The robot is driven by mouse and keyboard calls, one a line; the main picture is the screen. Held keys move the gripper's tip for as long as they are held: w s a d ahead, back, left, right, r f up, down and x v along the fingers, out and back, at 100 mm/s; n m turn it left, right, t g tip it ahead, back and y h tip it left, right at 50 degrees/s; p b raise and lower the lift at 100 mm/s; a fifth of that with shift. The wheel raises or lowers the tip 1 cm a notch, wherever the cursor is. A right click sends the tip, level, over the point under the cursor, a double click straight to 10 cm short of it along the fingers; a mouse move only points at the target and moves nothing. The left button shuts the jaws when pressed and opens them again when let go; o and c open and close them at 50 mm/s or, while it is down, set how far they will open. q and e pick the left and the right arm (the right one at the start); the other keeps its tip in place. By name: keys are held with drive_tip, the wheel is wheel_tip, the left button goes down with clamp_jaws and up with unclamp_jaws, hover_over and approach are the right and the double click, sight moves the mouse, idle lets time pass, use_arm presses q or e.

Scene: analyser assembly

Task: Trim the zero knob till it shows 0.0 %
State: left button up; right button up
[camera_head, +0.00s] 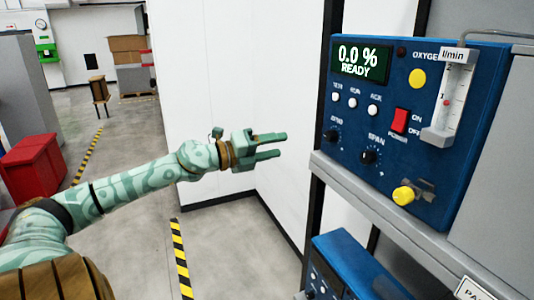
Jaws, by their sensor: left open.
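The blue oxygen analyser (393,73) stands on a grey shelf at the right. Its green display (361,63) reads 0.0 % READY. The black zero knob (332,136) is at the lower left of its front panel, below the row of white buttons. My left gripper (285,145) is open and empty, its two fingers pointing right. It is left of the zero knob in the picture and appears apart from it. My right gripper is not in view.
The panel also has a span knob (369,157), a red power switch (400,121), a yellow knob (404,195) and a flow meter (452,95). A second blue unit (352,262) sits below the shelf (340,175). A red bin (34,165) stands at the far left.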

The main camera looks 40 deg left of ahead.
use_arm(q)
drive_tip(key=shift+v, duration=0.8)
